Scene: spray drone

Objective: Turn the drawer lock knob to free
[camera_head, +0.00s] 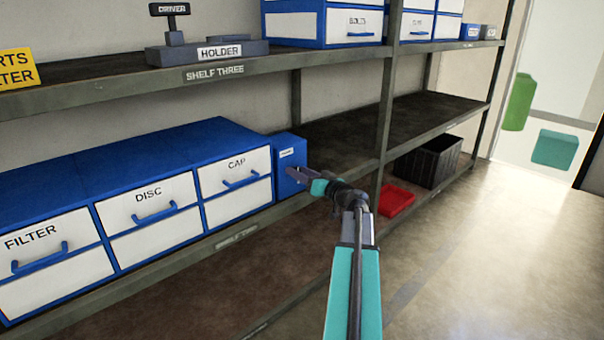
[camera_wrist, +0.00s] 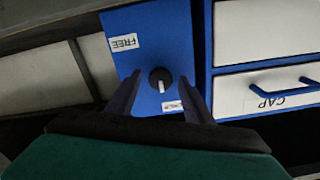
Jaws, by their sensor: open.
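The drawer lock knob (camera_wrist: 155,76) is a small black disc with a white pointer bar, on the front of a narrow blue box (camera_wrist: 172,30). The bar lies roughly upright in the wrist view. A FREE label (camera_wrist: 124,43) reads upside down at upper left of the knob; a second label (camera_wrist: 172,106) below it is partly covered and unreadable. My gripper (camera_wrist: 160,80) is open, with one finger on each side of the knob in the picture. I cannot tell whether they touch it. In the head view my gripper (camera_head: 293,174) is at the blue box (camera_head: 289,152) and hides the knob.
A blue cabinet with FILTER, DISC and CAP drawers (camera_head: 234,162) stands beside the box. A red tray (camera_head: 396,200) and black crate (camera_head: 428,162) are on the bottom shelf. A shelf post (camera_head: 383,110) rises right of my gripper. The floor at right is clear.

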